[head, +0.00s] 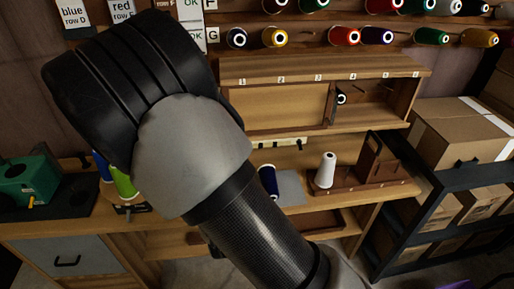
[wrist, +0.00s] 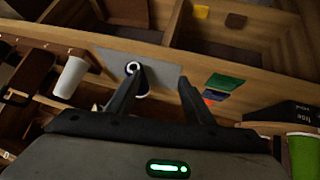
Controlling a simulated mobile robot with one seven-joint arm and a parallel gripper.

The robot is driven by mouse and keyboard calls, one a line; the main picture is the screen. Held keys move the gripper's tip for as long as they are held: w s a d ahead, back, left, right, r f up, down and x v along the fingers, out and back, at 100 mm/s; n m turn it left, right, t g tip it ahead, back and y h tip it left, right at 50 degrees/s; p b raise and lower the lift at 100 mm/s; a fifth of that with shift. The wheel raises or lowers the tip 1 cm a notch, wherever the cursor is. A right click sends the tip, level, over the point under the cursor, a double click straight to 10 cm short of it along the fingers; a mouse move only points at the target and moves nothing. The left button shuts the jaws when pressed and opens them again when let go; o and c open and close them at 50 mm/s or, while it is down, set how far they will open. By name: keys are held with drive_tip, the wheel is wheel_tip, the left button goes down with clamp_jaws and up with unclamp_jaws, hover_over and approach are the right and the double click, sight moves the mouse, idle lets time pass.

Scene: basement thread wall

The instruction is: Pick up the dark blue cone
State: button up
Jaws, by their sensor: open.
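A dark blue cone (head: 268,180) stands upright on a grey mat (head: 291,187) on the workbench, partly hidden by my arm in the head view. In the wrist view the white-ringed top of a dark cone (wrist: 133,67) shows at the left finger, which covers part of it. My gripper (wrist: 161,78) is open, with its fingers apart and nothing clearly between them. The cone is at the left finger, not centred between the two; I cannot tell whether they touch. The head view hides my gripper behind my arm.
A white cone (head: 326,170) stands on a brown wooden rack (head: 361,184) to the right. A green cone (head: 123,183) and a blue one (head: 102,166) stand at left, near a green machine (head: 27,182). A numbered wooden cabinet (head: 275,104) rises behind the bench. Cartons (head: 458,133) fill the right shelf.

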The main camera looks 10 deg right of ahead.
drive_tip(key=w+d+f+n+t+b, duration=0.1)
drive_tip(key=w+d+b, duration=0.1)
drive_tip(key=w, duration=0.3)
drive_tip(key=w+d+f+n+t+h+b, duration=0.1)
drive_tip(key=w+d+f+t+b, duration=0.1)
drive_tip(key=w+b, duration=0.3)
drive_tip(key=w+d+f+n+t+b, duration=0.1)
drive_tip(key=w+d+f+t+b, duration=0.1)
drive_tip(key=w+d+b, duration=0.2)
drive_tip(key=shift+w+f+h, duration=0.15)
drive_tip(key=shift+w+h, duration=0.05)
drive_tip(key=shift+w, duration=0.65)
drive_tip(key=shift+w+f+h, duration=0.1)
drive_tip(key=shift+w+h, duration=0.1)
drive_tip(key=shift+w, duration=0.6)
drive_tip(key=c, duration=0.9)
drive_tip(key=shift+o, duration=0.2)
wheel_tip(320, 180, up, 10)
drive_tip(key=p, duration=0.3)
